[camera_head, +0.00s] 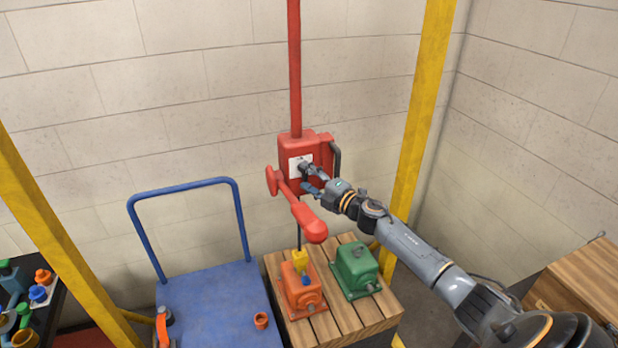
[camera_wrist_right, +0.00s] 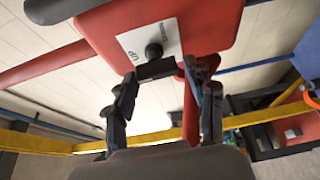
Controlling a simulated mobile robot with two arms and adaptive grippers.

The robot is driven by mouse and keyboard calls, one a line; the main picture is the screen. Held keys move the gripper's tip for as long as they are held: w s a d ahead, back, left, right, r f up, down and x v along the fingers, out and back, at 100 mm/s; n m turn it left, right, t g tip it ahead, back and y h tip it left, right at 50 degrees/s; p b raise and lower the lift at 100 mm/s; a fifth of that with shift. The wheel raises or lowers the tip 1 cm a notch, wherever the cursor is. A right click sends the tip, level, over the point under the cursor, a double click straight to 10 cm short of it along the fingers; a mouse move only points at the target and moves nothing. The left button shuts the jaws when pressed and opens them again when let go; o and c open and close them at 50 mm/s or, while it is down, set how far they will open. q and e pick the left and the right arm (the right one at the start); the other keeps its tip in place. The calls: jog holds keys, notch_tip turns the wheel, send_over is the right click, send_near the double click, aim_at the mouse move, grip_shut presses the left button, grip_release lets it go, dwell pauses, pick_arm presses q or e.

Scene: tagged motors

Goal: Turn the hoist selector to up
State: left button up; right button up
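The red hoist control box (camera_head: 320,150) stands against the wall, on a vertical red post. A white plate (camera_head: 294,165) on its front carries the black hoist selector (camera_head: 305,168). In the right wrist view, the selector (camera_wrist_right: 155,69) shows as a short black bar with a round knob, beside "UP" lettering on the plate (camera_wrist_right: 183,38). My right gripper (camera_head: 307,180) is at the box front. Its fingers are spread (camera_wrist_right: 160,75), with the bar between the fingertips; whether they touch it I cannot tell. My left gripper is not in view.
A yellow hook (camera_head: 300,259) hangs at an orange motor (camera_head: 302,291), beside a green motor (camera_head: 357,269) on a wooden pallet (camera_head: 347,318). A blue cart (camera_head: 219,312) stands left. Yellow posts (camera_head: 420,110) flank the area.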

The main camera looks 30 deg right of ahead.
jog(key=shift+s, duration=0.1)
jog(key=s+d, duration=0.2)
jog(key=s, duration=0.9)
jog(key=shift+s, duration=0.35)
jog(key=s+d+f+m+g+h+b, duration=0.1)
jog(key=s+f+m+g+h+b, duration=0.3)
jog(key=f, duration=1.2)
jog(key=s+d+f+m+g+h, duration=0.1)
jog(key=s+f+m, duration=0.5)
jog(key=f, duration=1.1)
jog(key=s+a+f+m+g+b, duration=0.1)
jog(key=s+a+f+m+g, duration=0.2)
jog(key=s+f, duration=0.55)
jog(key=s+a+f+m+g+b, duration=0.15)
jog(key=s+a+f, duration=0.35)
jog(key=f, duration=0.6)
jog(key=s+a+f+m+g, duration=0.1)
jog(key=s+a+f, duration=0.3)
jog(key=s, duration=0.4)
jog(key=s+a+f+m+g+y+b, duration=0.1)
jog(key=s+a+f+g, duration=0.2)
jog(key=s+a+f, duration=0.2)
jog(key=s+a+f+m+g+y, duration=0.1)
jog(key=s+a+f+g, duration=0.2)
jog(key=s+a, duration=0.3)
jog(key=s+f, duration=0.1)
jog(key=s, duration=0.4)
jog(key=shift+s+f+b, duration=0.3)
jog(key=shift+s+b, duration=0.05)
jog(key=shift+s, duration=0.05)
